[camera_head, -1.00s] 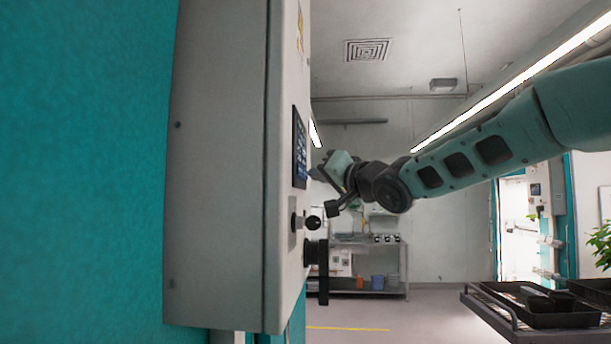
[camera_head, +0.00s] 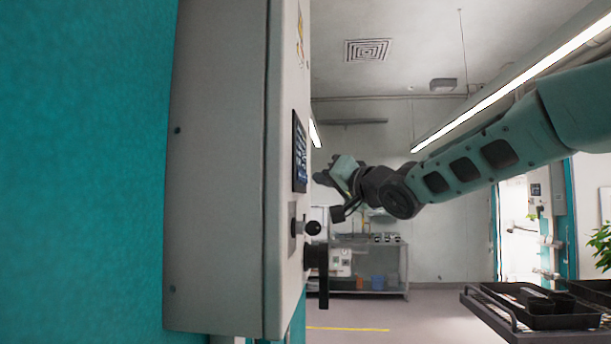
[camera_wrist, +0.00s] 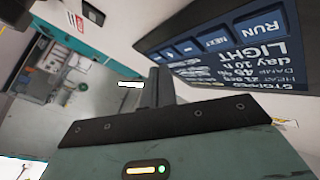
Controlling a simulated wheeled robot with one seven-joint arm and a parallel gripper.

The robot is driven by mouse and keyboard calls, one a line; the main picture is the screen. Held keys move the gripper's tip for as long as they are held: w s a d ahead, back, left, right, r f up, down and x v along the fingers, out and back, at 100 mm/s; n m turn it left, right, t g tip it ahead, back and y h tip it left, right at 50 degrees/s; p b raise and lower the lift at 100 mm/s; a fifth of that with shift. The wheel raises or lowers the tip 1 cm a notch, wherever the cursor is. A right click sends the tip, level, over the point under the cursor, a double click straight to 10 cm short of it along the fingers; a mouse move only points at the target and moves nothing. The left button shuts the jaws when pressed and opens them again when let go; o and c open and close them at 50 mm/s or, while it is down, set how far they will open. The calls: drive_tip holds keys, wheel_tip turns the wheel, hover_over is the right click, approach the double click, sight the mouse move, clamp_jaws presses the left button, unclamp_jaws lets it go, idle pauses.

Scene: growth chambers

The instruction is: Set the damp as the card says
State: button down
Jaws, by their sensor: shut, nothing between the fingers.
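The control box (camera_head: 225,170) stands close on the left, seen nearly edge-on. Its dark screen (camera_head: 299,152) also shows in the wrist view (camera_wrist: 232,55), upside down there. It has blue buttons, among them RUN and NEXT, and lines for LIGHT, DAMP, HEAT and STOPPED. The damp value looks like 45 % but is hard to read. My gripper (camera_head: 319,178) is shut and empty, just right of the screen and apart from it. In the wrist view, its fingers (camera_wrist: 156,88) are together beside the screen's edge. No readable card shows.
Below the screen, a black-knobbed lever (camera_head: 312,228) and a dark handle (camera_head: 318,272) stick out from the box. A black tray rack (camera_head: 490,312) stands at the lower right. A bench (camera_head: 370,240) is at the far wall, with open floor before it.

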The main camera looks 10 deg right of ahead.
drive_tip(key=shift+d, duration=0.15)
drive_tip(key=d+p, duration=0.1)
drive_tip(key=s+d+p, duration=0.1)
drive_tip(key=d, duration=0.1)
drive_tip(key=d+p, duration=0.1)
drive_tip(key=shift+s+d, duration=0.3)
idle(0.7)
